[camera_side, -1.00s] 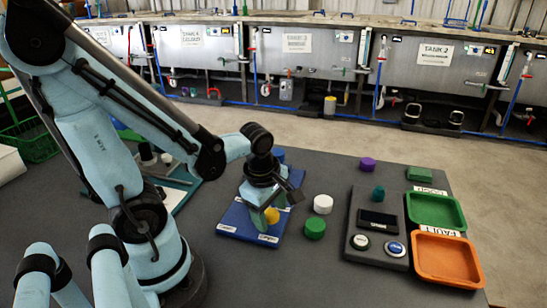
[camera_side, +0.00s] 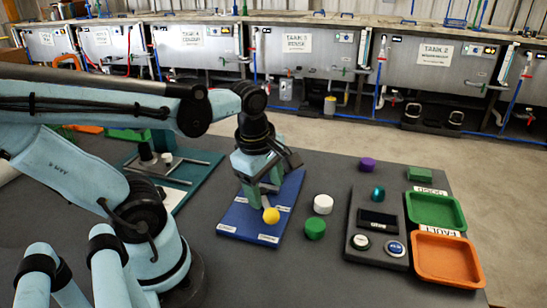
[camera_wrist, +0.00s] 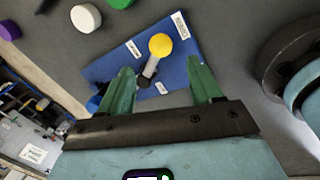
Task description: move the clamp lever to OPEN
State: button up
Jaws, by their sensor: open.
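My gripper (camera_side: 263,196) points down over the plate, just behind the knob in the side view. Its green fingers are apart in the wrist view (camera_wrist: 163,75), with nothing held. The lever shows beyond the gap between them; contact is not seen.
White (camera_side: 323,204), green (camera_side: 315,228) and purple (camera_side: 367,164) round pieces stand right of the plate. Farther right are a dark control box (camera_side: 377,240), a green tray (camera_side: 436,224) and an orange tray (camera_side: 447,275). A teal fixture (camera_side: 180,170) lies left.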

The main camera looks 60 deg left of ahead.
jog(key=shift+s+d+r, duration=0.1)
jog(key=shift+s+r, duration=0.1)
jog(key=shift+r, duration=0.85)
jog(key=shift+s+d+r, duration=0.1)
jog(key=shift+s+r, duration=0.1)
jog(key=shift+r, duration=0.8)
jog(key=shift+w, duration=0.1)
jog(key=w+d+m+t, duration=0.1)
jog(key=w+m+t, duration=0.1)
jog(key=m, duration=0.9)
jog(key=w+d+f+m+t+h, duration=0.1)
jog(key=w+d+m+t, duration=0.1)
jog(key=m, duration=1)
jog(key=shift+w+f+t, duration=0.3)
jog(key=shift+w+t, duration=0.3)
jog(key=shift+w, duration=0.5)
jog(key=shift+d, duration=0.1)
